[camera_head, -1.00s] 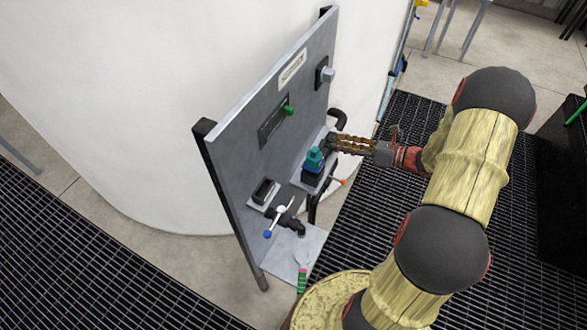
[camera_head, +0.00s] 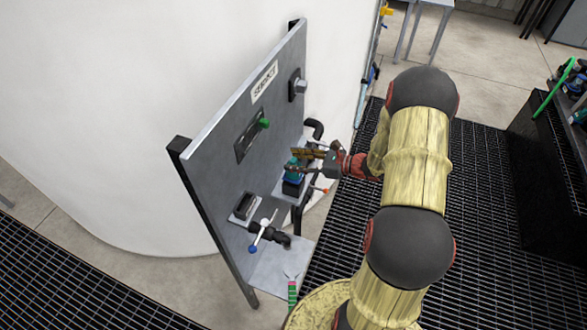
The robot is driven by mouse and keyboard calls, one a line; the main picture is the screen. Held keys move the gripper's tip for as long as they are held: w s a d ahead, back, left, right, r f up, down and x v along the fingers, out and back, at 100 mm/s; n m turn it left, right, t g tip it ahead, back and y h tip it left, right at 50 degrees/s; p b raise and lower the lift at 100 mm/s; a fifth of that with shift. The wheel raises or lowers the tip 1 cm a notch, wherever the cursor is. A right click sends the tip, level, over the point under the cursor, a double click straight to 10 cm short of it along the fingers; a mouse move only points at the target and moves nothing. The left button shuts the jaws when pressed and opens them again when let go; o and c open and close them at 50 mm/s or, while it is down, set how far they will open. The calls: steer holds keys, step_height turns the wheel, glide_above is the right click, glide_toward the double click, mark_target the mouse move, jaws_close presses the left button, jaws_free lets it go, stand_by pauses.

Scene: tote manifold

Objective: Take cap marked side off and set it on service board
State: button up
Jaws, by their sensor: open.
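The grey upright board (camera_head: 215,150) stands left of centre and carries a small label (camera_head: 264,82) whose text I cannot read for sure. A teal cap (camera_head: 292,168) sits on a dark blue block (camera_head: 292,187) at a fitting on the board's front. I cannot make out a "side" mark on it. My gripper (camera_head: 298,160) is open at the teal cap, with its fingers reaching in from the right, one above and one beside it. They partly hide the cap, and I cannot tell if they touch it.
A green knob (camera_head: 264,123) and a grey knob (camera_head: 300,86) stick out of the board. A blue-tipped valve handle (camera_head: 262,236) and a black socket (camera_head: 245,206) are lower left. A black bench (camera_head: 545,160) stands right.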

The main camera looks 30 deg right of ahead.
steer(key=shift+w+a+f, duration=0.15)
steer(key=shift+w+a, duration=0.1)
steer(key=shift+w, duration=0.1)
steer(key=shift+c, duration=0.7)
jaws_close()
